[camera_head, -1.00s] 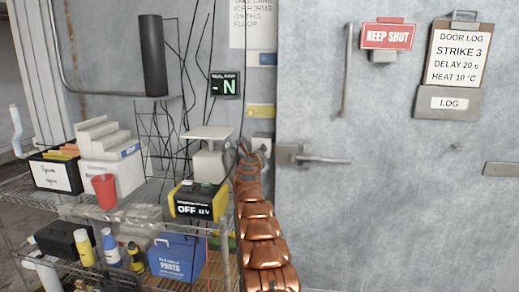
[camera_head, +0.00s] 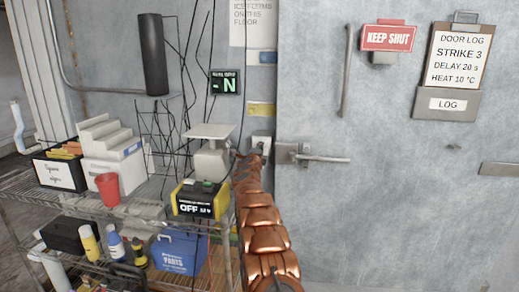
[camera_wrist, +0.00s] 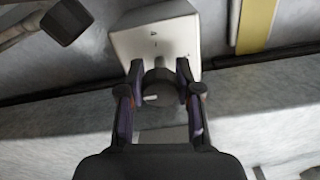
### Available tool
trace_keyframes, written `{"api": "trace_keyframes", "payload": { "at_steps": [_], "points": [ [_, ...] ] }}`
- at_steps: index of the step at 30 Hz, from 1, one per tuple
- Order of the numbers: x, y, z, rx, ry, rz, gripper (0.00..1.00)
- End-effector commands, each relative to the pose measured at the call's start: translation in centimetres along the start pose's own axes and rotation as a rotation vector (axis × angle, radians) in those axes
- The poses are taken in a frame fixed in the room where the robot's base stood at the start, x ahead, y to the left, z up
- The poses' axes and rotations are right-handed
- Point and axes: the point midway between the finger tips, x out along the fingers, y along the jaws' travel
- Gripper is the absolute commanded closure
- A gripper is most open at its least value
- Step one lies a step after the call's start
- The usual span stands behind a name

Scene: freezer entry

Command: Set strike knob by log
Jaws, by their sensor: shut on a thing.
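The door log (camera_head: 459,55) on the freezer door reads "STRIKE 3, DELAY 20 s, HEAT 10 °C". A pale control box (camera_head: 262,141) is on the wall just left of the door latch; it also shows in the wrist view (camera_wrist: 153,38). A dark round knob (camera_wrist: 160,84) sticks out from it, with a pale mark low on its face. My gripper (camera_wrist: 160,92) is shut on the knob, one finger on each side. In the head view my gripper (camera_head: 247,154) is at the box and the knob is hidden. The knob's scale cannot be read.
The door latch (camera_head: 310,156) is close to the right of my gripper. A wire shelf (camera_head: 228,238) at the left holds a yellow-black "OFF" unit (camera_head: 200,198), a scale (camera_head: 210,150) and a red cup (camera_head: 108,188). A yellow strip (camera_wrist: 257,25) is right of the box.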

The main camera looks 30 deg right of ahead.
Motion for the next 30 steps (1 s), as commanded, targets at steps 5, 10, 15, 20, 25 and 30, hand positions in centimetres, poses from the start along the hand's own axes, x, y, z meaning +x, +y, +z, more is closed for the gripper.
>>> {"api": "trace_keyframes", "payload": {
  "at_steps": [5, 10, 15, 20, 25, 30],
  "points": [
    [-0.01, -0.03, 0.07, -0.015, -0.001, 0.0, 1.0],
    [-0.01, -0.02, 0.06, -0.016, -0.001, 0.0, 1.0],
    [-0.01, -0.02, 0.06, -0.016, -0.001, 0.0, 0.66],
    [-0.01, -0.01, 0.04, -0.016, -0.001, 0.0, 0.49],
    [0.0, -0.01, 0.02, -0.015, -0.001, 0.0, 0.4],
    [0.0, 0.0, 0.01, -0.015, -0.001, 0.0, 0.4]
  ]
}}
